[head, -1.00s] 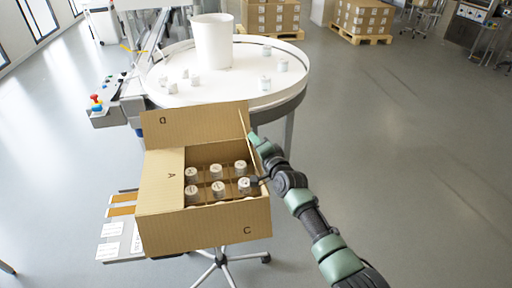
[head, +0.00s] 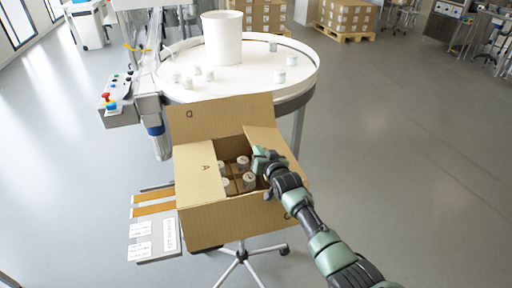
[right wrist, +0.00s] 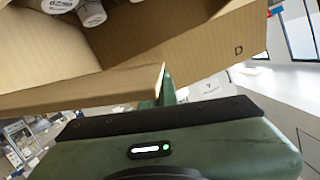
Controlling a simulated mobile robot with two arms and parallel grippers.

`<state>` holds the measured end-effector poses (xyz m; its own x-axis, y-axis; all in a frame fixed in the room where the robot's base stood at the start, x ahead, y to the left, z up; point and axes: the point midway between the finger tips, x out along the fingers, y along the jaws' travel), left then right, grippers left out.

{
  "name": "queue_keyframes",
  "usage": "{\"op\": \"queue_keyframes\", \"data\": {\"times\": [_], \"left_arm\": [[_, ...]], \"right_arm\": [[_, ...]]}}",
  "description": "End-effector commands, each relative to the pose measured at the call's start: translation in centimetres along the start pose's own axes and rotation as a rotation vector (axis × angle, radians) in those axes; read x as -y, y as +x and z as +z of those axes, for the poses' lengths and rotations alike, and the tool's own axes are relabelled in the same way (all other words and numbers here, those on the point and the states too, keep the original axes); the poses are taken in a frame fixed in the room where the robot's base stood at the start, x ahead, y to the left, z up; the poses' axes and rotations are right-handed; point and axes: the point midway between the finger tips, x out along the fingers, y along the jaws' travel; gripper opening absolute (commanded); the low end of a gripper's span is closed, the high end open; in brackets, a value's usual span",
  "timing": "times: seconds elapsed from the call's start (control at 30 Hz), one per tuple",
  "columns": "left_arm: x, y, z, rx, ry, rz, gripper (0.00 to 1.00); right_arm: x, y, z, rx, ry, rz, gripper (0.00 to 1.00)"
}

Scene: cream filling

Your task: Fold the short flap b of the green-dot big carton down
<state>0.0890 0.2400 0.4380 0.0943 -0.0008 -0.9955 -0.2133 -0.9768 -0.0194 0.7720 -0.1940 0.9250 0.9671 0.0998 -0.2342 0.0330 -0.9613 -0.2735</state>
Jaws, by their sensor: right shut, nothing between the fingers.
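The open big carton (head: 215,222) stands on a wheeled stand, with several white-capped jars (head: 243,162) inside. I see no green dot on it. Flap A (head: 200,172) lies inward over the left part of the opening. The right-side flap (head: 268,140), which I take as short flap b, leans inward over the right part; its letter is hidden. My right gripper (head: 262,158) is shut and empty, at this flap, and hides part of it. In the right wrist view a cardboard edge (right wrist: 100,92) crosses just in front of the fingers; contact is unclear. My left gripper is out of view.
Flap D (head: 220,118) stands up at the far side. The near flap hangs outside, its letter partly behind my arm. A round white table (head: 240,88) with a white bin (head: 222,38) and jars stands behind. A label plate (head: 160,246) is at the left. Floor at right is clear.

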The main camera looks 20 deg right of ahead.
Motion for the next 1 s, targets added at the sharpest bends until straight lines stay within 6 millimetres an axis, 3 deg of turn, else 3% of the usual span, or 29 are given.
{"op": "queue_keyframes", "data": {"times": [0.1,0.4,1.0], "left_arm": [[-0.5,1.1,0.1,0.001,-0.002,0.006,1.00],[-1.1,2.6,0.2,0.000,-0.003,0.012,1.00],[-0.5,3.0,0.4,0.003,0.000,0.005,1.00]], "right_arm": [[-0.1,0.4,1.7,0.001,-0.083,0.021,0.00],[-0.3,0.9,3.8,0.000,-0.171,0.043,0.00],[-0.4,1.1,4.6,0.003,-0.168,0.043,0.00]]}}
